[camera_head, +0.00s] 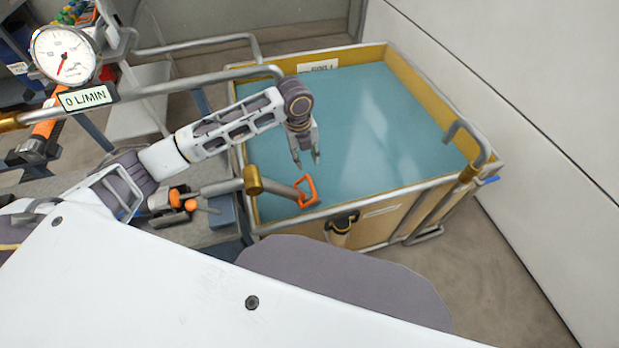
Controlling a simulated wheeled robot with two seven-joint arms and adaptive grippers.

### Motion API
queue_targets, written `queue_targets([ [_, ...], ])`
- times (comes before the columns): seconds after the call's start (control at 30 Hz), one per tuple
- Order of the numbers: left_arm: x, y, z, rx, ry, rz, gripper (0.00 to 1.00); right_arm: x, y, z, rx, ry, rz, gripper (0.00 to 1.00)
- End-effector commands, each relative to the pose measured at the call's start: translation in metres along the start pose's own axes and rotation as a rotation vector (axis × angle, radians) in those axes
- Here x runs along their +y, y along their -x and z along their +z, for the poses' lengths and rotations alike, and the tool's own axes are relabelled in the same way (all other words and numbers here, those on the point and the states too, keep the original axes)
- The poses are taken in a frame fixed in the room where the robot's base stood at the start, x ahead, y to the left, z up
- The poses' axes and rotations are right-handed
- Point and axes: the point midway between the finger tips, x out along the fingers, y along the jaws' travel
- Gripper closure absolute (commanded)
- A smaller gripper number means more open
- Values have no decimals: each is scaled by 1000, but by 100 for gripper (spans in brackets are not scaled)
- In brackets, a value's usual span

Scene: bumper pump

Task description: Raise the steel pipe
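A grey steel pipe (222,187) with a brass collar (253,180) runs from the bench side over the near left edge of the water tank. Its end, over the water, carries an orange handle (307,191). My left gripper (307,162) points down above the water, just above the orange handle and apart from it. Its fingers are spread with nothing between them. My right gripper is not in view.
The tank's yellow rim (420,90) surrounds blue-green water (350,130). A dial gauge (65,55) with a 0 L/MIN label (86,97) sits upper left on another pipe (200,80). A bent pipe (470,145) stands at the tank's right corner. A white wall (530,90) closes the right side.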

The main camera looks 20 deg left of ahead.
Motion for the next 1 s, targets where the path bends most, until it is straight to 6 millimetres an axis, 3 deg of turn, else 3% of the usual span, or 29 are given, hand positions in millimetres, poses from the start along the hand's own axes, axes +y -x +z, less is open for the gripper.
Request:
queue_targets([
  [0.47, 0, -10, 0, 1, 1, 1, 65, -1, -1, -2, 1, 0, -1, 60],
  [1.0, 0, -74, 0, 1, 1, 1, 65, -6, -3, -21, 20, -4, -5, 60],
])
